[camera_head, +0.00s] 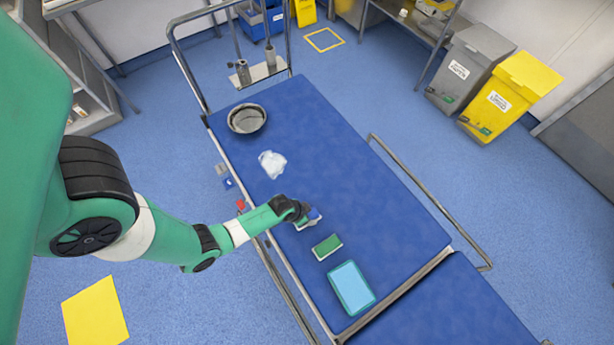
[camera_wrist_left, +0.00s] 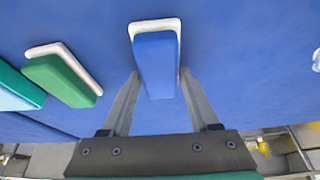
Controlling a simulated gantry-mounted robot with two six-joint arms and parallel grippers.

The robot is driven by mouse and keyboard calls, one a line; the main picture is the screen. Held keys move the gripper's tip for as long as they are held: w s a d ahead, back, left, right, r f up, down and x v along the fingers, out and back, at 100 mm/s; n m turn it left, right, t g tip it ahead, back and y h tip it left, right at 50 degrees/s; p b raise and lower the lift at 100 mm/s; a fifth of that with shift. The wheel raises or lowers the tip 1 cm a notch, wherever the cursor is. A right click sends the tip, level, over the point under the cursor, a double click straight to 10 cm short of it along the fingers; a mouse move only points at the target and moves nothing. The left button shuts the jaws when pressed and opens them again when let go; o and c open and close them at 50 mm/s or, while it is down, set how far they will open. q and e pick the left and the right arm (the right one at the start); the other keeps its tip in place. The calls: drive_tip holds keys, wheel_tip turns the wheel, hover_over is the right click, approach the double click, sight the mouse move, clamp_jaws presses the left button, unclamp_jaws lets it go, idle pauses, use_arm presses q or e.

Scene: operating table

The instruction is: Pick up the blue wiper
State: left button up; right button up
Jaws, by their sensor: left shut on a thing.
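The blue wiper (camera_head: 315,213), a blue block on a white backing, is at the left edge of the blue operating table in the head view. My left gripper (camera_head: 305,214) is at it and partly covers it. In the left wrist view the blue wiper (camera_wrist_left: 155,64) sits between the two fingers of my left gripper (camera_wrist_left: 160,78), which is shut on it. I cannot tell whether it is clear of the table surface. My right gripper is in neither view.
A green wiper (camera_head: 327,247) lies beside the blue one, with a light blue tray (camera_head: 336,277) beyond it. A crumpled white cloth (camera_head: 272,164) and a metal bowl (camera_head: 247,118) are toward the table's far end. The table's right side (camera_head: 370,200) is clear.

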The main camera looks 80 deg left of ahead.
use_arm(q)
drive_tip(key=p+v, duration=0.2)
drive_tip(key=w+p+v, duration=0.1)
drive_tip(key=v, duration=0.2)
drive_tip(key=shift+r+p, duration=0.35)
drive_tip(key=shift+r, duration=0.1)
drive_tip(key=s+d+r+p, duration=0.5)
drive_tip(key=s+r, duration=0.3)
drive_tip(key=s, duration=0.3)
drive_tip(key=shift+s+d, duration=0.3)
drive_tip(key=shift+d, duration=0.25)
drive_tip(key=o, duration=0.8)
drive_tip(key=c, duration=0.6)
